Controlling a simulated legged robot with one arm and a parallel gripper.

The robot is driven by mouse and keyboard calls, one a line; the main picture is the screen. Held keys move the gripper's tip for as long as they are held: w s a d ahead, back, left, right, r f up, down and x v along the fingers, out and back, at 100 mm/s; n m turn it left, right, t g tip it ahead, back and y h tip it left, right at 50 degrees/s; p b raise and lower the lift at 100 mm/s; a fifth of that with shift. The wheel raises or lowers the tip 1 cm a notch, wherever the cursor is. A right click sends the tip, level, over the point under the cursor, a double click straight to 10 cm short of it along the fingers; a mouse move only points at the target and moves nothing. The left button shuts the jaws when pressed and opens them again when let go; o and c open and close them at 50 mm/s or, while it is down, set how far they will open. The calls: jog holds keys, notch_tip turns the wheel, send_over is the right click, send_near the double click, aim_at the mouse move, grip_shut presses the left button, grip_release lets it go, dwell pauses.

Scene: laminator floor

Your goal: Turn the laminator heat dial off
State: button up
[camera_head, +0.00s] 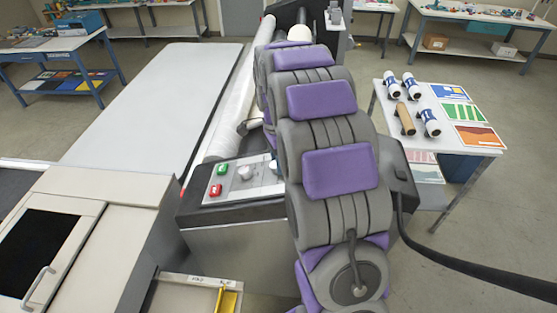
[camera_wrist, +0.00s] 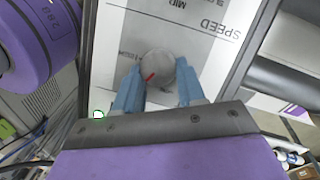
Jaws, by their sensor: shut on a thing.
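A round grey dial (camera_wrist: 158,66) with a red pointer mark stands on the white control panel (camera_wrist: 218,52) in the wrist view. The red mark lies on the dial's lower left side in that view. My gripper (camera_wrist: 158,88) has its two blue fingers at either side of the dial and is shut on it. Upside-down print reading SPEED and MID shows on the panel beyond the dial; the smaller print beside the dial is too blurred to read. In the head view my arm hides the gripper and part of the panel (camera_head: 215,194). A pale dial (camera_head: 245,172) shows there, left of my arm.
Green (camera_head: 223,168) and red (camera_head: 215,189) buttons sit at the panel's left end. White rollers (camera_head: 235,100) and a long pale bed (camera_head: 150,105) extend behind. A grey cabinet (camera_head: 90,215) stands at left. A side table (camera_head: 448,140) with rolls and prints stands at right.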

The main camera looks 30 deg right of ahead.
jog(key=shift+w+a+n, duration=0.1)
jog(key=shift+a+n, duration=0.1)
jog(key=shift+n, duration=0.1)
jog(key=n, duration=0.1)
jog(key=n+g+b, duration=0.1)
jog(key=shift+w+a+f+n, duration=0.1)
jog(key=shift+w+f+n, duration=0.1)
jog(key=shift+n, duration=0.1)
jog(key=n+g+b, duration=0.1)
jog(key=n, duration=0.3)
jog(key=shift+w+a, duration=0.1)
jog(key=shift+w, duration=0.05)
jog(key=n+g+h, duration=0.1)
jog(key=n, duration=0.5)
jog(key=shift+a+n+g+h, duration=0.15)
jog(key=shift+n+g+h, duration=0.15)
jog(key=shift+g+h, duration=0.1)
jog(key=n+p, duration=0.1)
jog(key=n, duration=0.1)
jog(key=n+h+p, duration=0.1)
jog(key=n, duration=0.2)
jog(key=shift+w+a+r+n+h, duration=0.1)
jog(key=shift+a+n+h, duration=0.05)
jog(key=shift+n+h, duration=0.15)
jog(key=shift+n+h+p, duration=0.7)
jog(key=shift+n+p, duration=0.2)
jog(key=shift+n, duration=1.3)
jog(key=o, duration=0.9)
jog(key=shift+a, duration=0.1)
jog(key=shift+o, duration=0.8)
